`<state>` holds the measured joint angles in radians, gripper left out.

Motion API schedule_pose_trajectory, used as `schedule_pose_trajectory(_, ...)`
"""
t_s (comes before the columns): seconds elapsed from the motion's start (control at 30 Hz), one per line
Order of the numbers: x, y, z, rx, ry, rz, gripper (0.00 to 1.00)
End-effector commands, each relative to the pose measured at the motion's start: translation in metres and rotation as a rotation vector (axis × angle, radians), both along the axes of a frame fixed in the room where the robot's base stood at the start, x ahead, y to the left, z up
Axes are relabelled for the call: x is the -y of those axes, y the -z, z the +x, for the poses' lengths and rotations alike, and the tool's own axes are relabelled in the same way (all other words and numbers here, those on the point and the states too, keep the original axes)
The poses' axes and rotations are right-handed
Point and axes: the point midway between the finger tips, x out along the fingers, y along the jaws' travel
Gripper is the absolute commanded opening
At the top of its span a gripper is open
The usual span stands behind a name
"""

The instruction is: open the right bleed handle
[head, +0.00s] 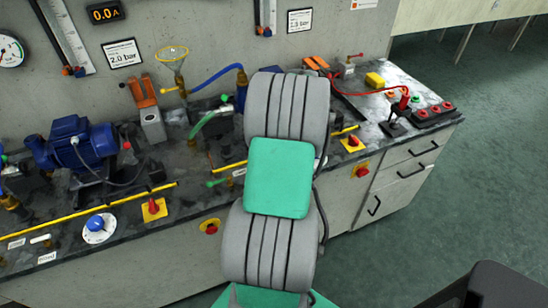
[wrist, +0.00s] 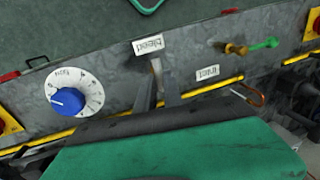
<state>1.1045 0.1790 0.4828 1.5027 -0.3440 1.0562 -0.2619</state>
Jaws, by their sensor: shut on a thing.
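In the wrist view, which appears upside down, a pale, narrow bleed handle (wrist: 156,68) stands beside the white "bleed" label (wrist: 148,44). My gripper (wrist: 158,86) has its two grey fingers on either side of the handle and is shut on it. The fingers partly cover the handle, so its exact angle is hard to tell. In the head view my arm hides both the gripper and this handle. The left line's white handle (head: 40,239) shows at the far left, beside its own bleed label (head: 47,258).
Near the grip are a blue-knobbed dial (wrist: 70,98), an "inlet" label (wrist: 207,73) and a green-handled brass valve (wrist: 240,47). A yellow strip (wrist: 118,113) runs along the bench. Hoses (head: 215,75) and a blue pump (head: 75,140) crowd the back. Floor (head: 465,150) is clear at right.

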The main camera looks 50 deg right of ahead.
Motion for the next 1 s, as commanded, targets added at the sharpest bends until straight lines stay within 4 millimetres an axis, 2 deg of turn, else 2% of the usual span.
schedule_pose_trajectory(0.53,0.0000,-0.0001,0.0002,0.000,-0.030,0.000,0.00)
schedule_pose_trajectory(0.57,0.0000,-0.0001,0.0002,0.000,-0.030,0.000,0.13)
schedule_pose_trajectory(0.8,0.0000,-0.0001,0.0003,0.000,-0.030,0.000,0.32)
schedule_pose_trajectory(1.0,-0.0001,-0.0001,0.0004,0.000,-0.029,0.000,0.33)
